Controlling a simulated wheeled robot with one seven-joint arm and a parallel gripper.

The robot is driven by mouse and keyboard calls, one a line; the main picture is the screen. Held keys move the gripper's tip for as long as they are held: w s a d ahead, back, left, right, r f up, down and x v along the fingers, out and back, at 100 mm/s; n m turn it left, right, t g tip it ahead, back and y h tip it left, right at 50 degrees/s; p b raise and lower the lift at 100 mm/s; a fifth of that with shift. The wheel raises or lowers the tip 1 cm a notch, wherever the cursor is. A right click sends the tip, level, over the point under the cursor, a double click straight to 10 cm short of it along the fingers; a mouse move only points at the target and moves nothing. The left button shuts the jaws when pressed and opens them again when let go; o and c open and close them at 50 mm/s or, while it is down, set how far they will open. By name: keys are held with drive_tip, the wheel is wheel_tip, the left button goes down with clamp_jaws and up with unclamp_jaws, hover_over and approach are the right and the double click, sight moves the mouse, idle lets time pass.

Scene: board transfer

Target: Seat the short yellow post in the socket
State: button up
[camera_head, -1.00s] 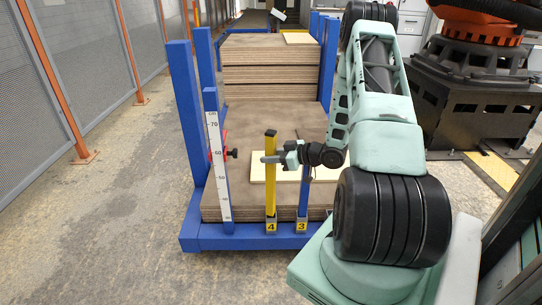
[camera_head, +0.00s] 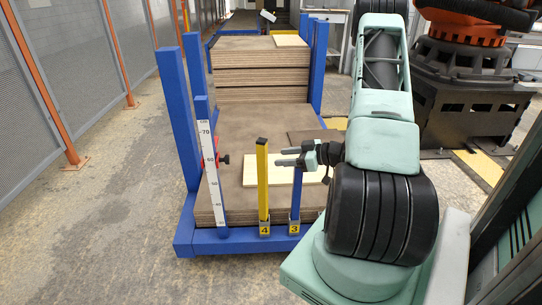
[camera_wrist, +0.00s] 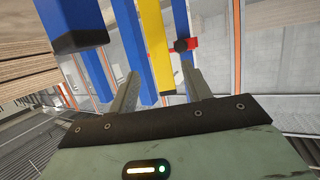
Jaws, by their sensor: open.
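The yellow post (camera_head: 262,180), with a dark top end, stands upright at the socket labelled 4 (camera_head: 265,229) on the cart's front edge. Its lower end meets the socket; the inside of the socket is hidden. My gripper (camera_head: 284,157) is open and empty, just right of the post's upper part and apart from it. In the wrist view the yellow post (camera_wrist: 155,45) shows between and beyond the two spread fingers of my gripper (camera_wrist: 160,82).
A blue post (camera_head: 296,195) stands at the socket labelled 3, close below my gripper. A white scale (camera_head: 211,170) and a red clamp with a black knob (camera_head: 222,160) are at left. Boards (camera_head: 265,70) are stacked behind. A pale board (camera_head: 282,175) lies behind the posts.

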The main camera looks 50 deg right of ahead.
drive_tip(key=shift+v, duration=1.8)
